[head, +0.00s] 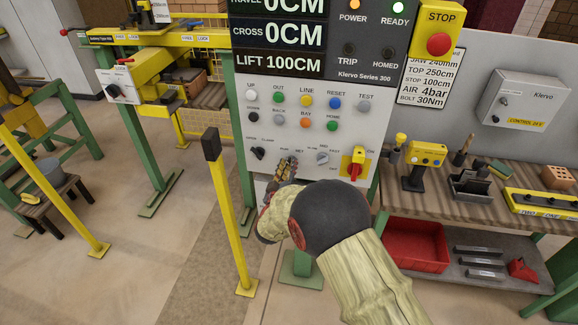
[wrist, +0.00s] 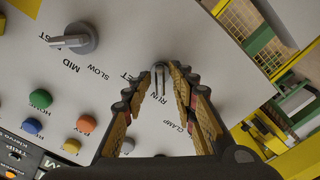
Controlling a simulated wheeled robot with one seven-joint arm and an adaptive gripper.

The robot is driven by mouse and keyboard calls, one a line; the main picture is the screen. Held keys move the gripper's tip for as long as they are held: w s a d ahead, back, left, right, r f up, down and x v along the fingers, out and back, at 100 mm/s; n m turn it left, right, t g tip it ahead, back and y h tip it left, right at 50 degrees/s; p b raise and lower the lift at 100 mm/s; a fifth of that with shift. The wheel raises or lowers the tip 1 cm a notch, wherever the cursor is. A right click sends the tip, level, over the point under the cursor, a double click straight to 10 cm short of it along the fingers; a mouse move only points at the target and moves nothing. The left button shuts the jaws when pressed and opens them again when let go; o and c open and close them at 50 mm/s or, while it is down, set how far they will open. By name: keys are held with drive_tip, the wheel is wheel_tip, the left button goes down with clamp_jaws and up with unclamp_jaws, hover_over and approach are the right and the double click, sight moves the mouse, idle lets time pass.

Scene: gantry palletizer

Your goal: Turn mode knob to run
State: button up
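The control panel (head: 290,125) carries a row of knobs. The mode knob (wrist: 160,70) is a small grey handle in the wrist view, with "RUN" lettered close beside it and a partly hidden "SET" label to its left. My gripper (wrist: 161,76) reaches toward the panel with a finger on each side of this knob. The fingers are apart, with panel showing between them, and I see no clear contact with the knob. In the head view my gripper (head: 289,160) covers the mode knob. Which mark the knob points to is unclear.
A grey speed knob (head: 322,157) is right of my gripper, and a black clamp knob (head: 258,153) is left. A red switch on yellow (head: 355,165) sits further right. Coloured buttons are above. A yellow post (head: 230,215) stands in front, left of my arm; a workbench (head: 455,205) is right.

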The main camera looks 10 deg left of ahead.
drive_tip(key=s, duration=1.2)
drive_tip(key=shift+a, duration=0.2)
drive_tip(key=shift+f, duration=0.15)
